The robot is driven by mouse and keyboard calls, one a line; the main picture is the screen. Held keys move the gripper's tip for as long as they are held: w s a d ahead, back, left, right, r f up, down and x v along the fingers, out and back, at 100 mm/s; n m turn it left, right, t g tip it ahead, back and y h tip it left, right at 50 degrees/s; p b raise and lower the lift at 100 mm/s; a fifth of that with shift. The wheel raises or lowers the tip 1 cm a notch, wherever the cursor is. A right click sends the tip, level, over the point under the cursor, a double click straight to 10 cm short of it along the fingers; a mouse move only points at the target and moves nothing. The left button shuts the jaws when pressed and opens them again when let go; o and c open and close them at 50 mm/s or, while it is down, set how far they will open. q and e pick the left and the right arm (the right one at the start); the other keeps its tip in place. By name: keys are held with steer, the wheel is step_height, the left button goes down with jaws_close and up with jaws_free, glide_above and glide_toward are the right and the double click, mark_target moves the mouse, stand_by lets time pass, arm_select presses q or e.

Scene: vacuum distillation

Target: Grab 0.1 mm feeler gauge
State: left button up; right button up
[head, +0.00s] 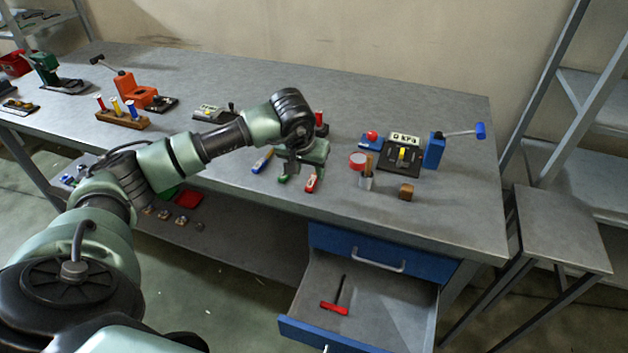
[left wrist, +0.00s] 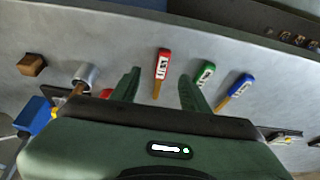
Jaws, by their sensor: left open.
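Three feeler gauges lie on the workbench, with a red handle (head: 312,182), a green handle (head: 284,173) and a blue handle (head: 262,161). Their white labels are too small to read surely, so I cannot tell which is 0.1 mm. In the left wrist view the red gauge (left wrist: 163,64) lies ahead between the finger lines, with the green gauge (left wrist: 204,73) and blue gauge (left wrist: 239,88) to its right. My left gripper (head: 304,168) is open and empty above the bench near the gauges; its fingers (left wrist: 159,90) show no contact. My right gripper is not in view.
A wooden rack (head: 122,120) stands left. An open drawer (head: 380,300) with a red-handled tool (head: 335,306) juts out below the bench.

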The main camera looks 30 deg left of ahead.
mark_target(311, 183)
arm_select(q)
steer(key=x, duration=0.2)
steer(key=p+x, duration=0.1)
steer(key=x, duration=0.1)
steer(key=p+x, duration=0.1)
steer(key=x, duration=0.1)
steer(key=shift+a+f, duration=0.25)
steer(key=shift+a, duration=0.05)
steer(key=shift+w+f, duration=0.15)
steer(key=shift+f, duration=0.05)
jaws_close()
